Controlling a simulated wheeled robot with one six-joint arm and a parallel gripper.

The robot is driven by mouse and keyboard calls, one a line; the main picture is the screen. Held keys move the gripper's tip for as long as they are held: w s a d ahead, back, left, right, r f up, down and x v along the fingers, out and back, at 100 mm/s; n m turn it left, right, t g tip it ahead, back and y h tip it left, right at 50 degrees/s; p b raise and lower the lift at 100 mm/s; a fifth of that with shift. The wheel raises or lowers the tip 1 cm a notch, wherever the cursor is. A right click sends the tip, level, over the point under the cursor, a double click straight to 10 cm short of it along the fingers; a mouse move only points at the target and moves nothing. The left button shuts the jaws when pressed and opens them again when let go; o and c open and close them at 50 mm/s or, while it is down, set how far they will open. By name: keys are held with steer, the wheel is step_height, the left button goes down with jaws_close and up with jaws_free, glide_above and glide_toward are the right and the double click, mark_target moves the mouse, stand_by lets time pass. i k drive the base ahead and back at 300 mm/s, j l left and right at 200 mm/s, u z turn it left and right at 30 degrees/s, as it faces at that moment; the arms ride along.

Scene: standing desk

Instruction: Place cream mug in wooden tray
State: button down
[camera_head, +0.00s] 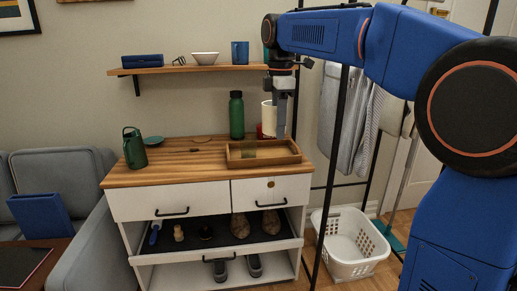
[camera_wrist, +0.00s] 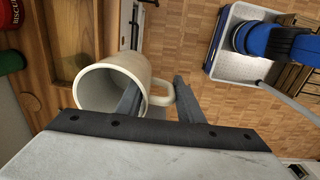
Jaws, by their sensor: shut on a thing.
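The cream mug (camera_head: 267,118) is held up at the right of the desk top, in front of a red tin, and looks upright in the head view. In the wrist view the mug (camera_wrist: 125,66) shows its open mouth and its handle. My gripper (camera_head: 280,136) is at the mug's right side. In the wrist view my gripper (camera_wrist: 158,92) has its fingers around the mug's handle side; the exact contact is hard to see. The wooden tray (camera_head: 287,160) lies below the mug on the desk's front right. Part of the wooden tray (camera_wrist: 65,35) shows in the wrist view.
A green bottle (camera_head: 237,115) and the red tin (camera_head: 260,131) stand behind the tray. A green jug (camera_head: 134,148) stands at the left. A shelf (camera_head: 180,69) hangs above. A dark rack post (camera_head: 327,170) and a white basket (camera_head: 350,248) are to the right.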

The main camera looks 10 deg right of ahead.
mark_target(261, 153)
steer(key=i, duration=0.85)
